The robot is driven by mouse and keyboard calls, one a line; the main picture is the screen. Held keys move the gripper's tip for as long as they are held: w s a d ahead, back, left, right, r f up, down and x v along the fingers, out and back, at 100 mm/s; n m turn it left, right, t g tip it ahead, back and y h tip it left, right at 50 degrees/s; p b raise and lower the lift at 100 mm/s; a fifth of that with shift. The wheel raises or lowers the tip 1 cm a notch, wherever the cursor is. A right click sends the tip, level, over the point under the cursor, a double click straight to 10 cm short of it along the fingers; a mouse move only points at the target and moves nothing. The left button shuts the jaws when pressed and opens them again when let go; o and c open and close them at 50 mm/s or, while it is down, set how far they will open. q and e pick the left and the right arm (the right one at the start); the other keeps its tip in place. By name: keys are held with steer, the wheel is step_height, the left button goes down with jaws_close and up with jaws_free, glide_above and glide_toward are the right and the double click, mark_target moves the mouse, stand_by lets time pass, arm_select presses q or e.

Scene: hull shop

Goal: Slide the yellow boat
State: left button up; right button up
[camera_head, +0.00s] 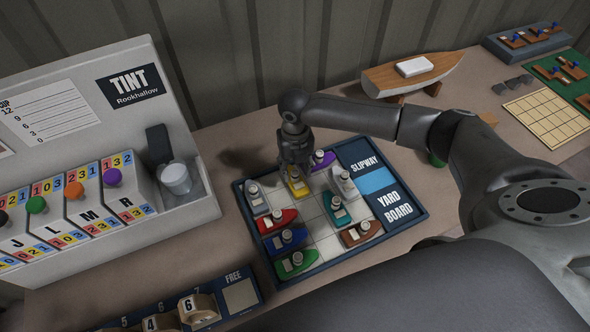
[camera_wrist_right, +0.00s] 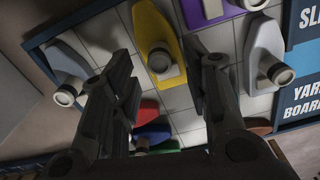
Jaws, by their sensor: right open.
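The yellow boat (camera_head: 297,184) stands on the yard board (camera_head: 281,270) near its far side, with a knob on top. In the right wrist view the yellow boat (camera_wrist_right: 151,30) points up the picture, and its knob (camera_wrist_right: 160,62) shows between the jaws. My right gripper (camera_head: 298,168) is directly above the yellow boat and hides part of it in the head view. Its fingers (camera_wrist_right: 165,105) are apart with nothing between them in their grip. Whether they touch the boat I cannot tell. My left gripper does not show.
Close around are a purple boat (camera_head: 324,158), a white boat (camera_head: 345,181), a grey boat (camera_head: 255,199), a red boat (camera_head: 277,221) and a teal boat (camera_head: 336,210). Blue, green and brown boats stand nearer. A blue slipway strip (camera_head: 376,181) lies right. A tint machine (camera_head: 110,60) stands left.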

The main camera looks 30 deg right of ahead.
mark_target(295, 172)
step_height(295, 172, down, 3)
steer(key=shift+w, duration=0.1)
steer(key=shift+f, duration=0.1)
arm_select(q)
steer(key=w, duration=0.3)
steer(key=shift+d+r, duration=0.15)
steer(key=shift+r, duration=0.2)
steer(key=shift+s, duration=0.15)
arm_select(e)
steer(key=shift+c, duration=0.2)
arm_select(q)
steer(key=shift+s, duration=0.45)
arm_select(e)
jaws_close()
